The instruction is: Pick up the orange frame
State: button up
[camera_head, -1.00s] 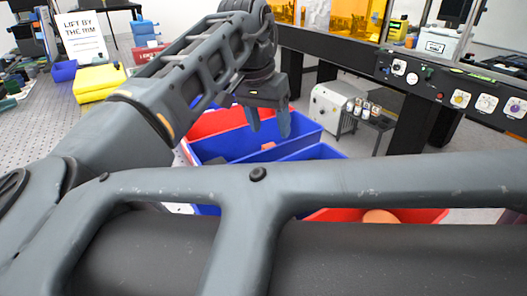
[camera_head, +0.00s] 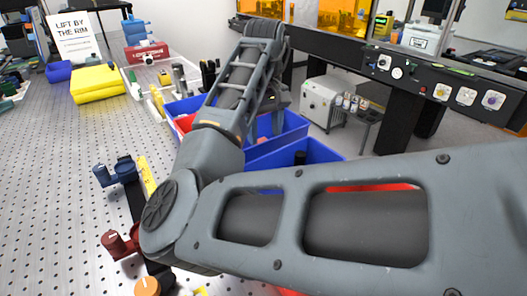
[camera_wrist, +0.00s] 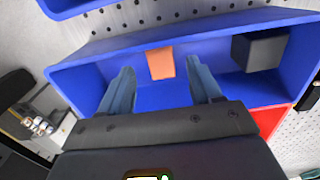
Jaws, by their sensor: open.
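An orange piece (camera_wrist: 160,63), which I take to be the orange frame, is in a blue bin (camera_wrist: 88,82) in the wrist view. It shows as a small flat-faced block against the bin's far wall; no opening in it is visible. My gripper (camera_wrist: 160,84) is open, with its two blue-grey fingers apart, one on each side of the piece's line. The fingers do not appear to touch it. In the head view my gripper (camera_head: 271,124) is over the blue bin (camera_head: 295,127), partly hidden by my arm, and only a bit of orange (camera_head: 262,140) shows.
A dark block (camera_wrist: 260,50) sits in the same bin, to the right. A red bin (camera_wrist: 268,120) adjoins it. Another blue bin (camera_head: 322,152) is nearer in the head view. A perforated table (camera_head: 60,180) holds a yellow case (camera_head: 98,83). A white machine (camera_head: 320,100) stands beyond the bins.

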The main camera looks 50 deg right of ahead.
jog(key=f, duration=0.5)
jog(key=shift+s+a, duration=0.15)
jog(key=shift+s, duration=0.05)
jog(key=shift+r, duration=0.1)
jog(key=shift+c, duration=0.3)
jog(key=c, duration=1)
